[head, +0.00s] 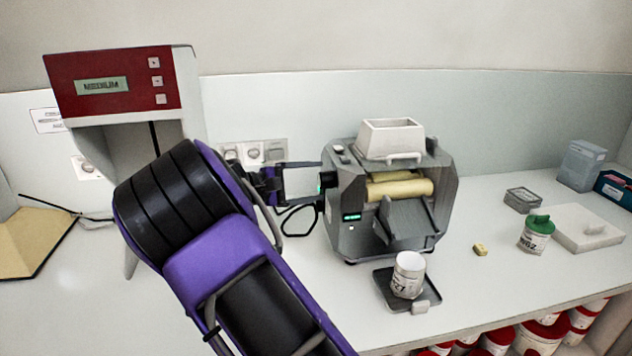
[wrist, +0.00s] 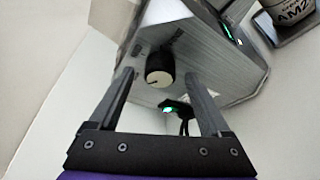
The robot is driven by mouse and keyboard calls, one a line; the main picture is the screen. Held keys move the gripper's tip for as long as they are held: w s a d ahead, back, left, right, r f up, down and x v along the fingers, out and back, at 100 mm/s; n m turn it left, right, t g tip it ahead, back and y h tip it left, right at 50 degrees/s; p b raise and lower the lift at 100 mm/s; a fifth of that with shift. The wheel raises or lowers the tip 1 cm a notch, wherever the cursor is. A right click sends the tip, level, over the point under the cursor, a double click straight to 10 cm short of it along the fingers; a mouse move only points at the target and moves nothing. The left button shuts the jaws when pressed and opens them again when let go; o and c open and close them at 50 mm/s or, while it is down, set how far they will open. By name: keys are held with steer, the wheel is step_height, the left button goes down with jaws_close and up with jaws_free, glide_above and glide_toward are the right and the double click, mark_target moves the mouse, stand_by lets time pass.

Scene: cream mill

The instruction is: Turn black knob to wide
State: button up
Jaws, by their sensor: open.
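The grey mill (head: 345,205) stands on the bench, right of my gripper (head: 318,180). Its black knob (head: 326,180) is on the left side, close to my fingertips and partly hidden by them. In the wrist view the knob (wrist: 160,67) has a black rim and a pale face with a small dark mark. Small labels surround it, too blurred to read. My gripper (wrist: 160,82) is open, with one finger on each side of the knob in that picture. I cannot tell whether either finger touches it.
A white jar (head: 408,275) stands on a dark tray (head: 384,289) in front of the mill. A red panel (head: 110,85) at left reads MEDIUM. A black part with a lit end (wrist: 172,107) sits below the knob. A green-lidded jar (head: 536,234) stands at right.

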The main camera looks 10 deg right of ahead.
steer(key=v, duration=1.6)
steer(key=shift+s+a, duration=0.2)
